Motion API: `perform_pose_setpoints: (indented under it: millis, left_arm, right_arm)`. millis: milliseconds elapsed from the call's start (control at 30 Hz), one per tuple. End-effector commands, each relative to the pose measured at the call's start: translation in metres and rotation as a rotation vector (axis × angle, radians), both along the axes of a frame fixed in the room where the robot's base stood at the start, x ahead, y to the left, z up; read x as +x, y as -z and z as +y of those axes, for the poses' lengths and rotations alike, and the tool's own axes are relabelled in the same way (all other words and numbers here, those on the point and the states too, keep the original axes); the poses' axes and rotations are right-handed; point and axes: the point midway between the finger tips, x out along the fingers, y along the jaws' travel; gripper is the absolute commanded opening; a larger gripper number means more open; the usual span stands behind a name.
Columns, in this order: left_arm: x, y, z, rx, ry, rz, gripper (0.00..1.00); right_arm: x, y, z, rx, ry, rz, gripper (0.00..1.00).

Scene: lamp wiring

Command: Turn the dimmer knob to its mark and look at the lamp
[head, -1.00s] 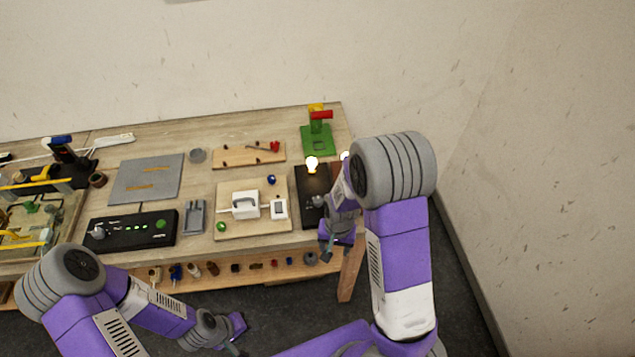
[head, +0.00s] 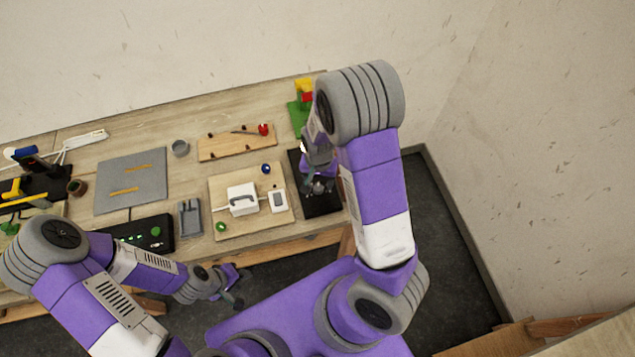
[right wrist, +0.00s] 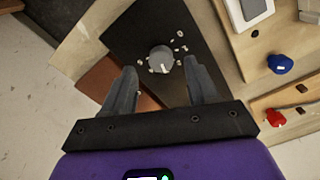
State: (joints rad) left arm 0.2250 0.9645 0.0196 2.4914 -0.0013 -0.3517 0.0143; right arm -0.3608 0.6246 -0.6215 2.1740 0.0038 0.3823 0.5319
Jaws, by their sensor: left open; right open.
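The dimmer knob (right wrist: 160,58) is a grey round cap with a white pointer line, ringed by small white marks on a black panel (right wrist: 125,35). In the right wrist view my right gripper (right wrist: 160,72) is open, with one finger on each side of the knob; I cannot tell whether they touch it. In the head view my right gripper (head: 317,187) is over the black panel (head: 325,209) and hides most of it. Of the lamp, only a bright white bit (head: 303,147) shows beside my right wrist. My left gripper (head: 236,287) is open and empty in front of the table.
A wooden board (head: 222,226) with a white box (head: 241,199) and a blue knob (head: 266,168) lies left of the panel. A green stand (head: 297,118) is behind it. A grey mat (head: 132,181) and a black power box (head: 150,231) are further left.

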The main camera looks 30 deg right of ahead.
Motion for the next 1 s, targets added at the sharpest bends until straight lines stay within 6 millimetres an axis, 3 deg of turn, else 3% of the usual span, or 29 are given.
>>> perform_pose_setpoints:
  millis: [200,533,900,1000]
  left_arm:
    - [0.000,0.004,0.000,0.000,0.000,-0.001,0.43]
    - [0.001,0.004,0.000,0.000,0.000,-0.001,0.43]
    - [0.001,0.004,0.000,0.000,0.000,-0.001,0.43]
    - [0.001,0.004,0.000,0.000,0.000,-0.001,0.43]
  right_arm:
    - [0.000,0.025,0.000,0.000,0.001,0.000,0.59]
    - [0.000,0.028,0.000,0.000,0.000,-0.001,0.59]
    - [0.000,0.028,0.000,0.000,0.000,-0.001,0.03]
    - [0.000,0.028,0.000,0.000,-0.002,-0.001,0.03]
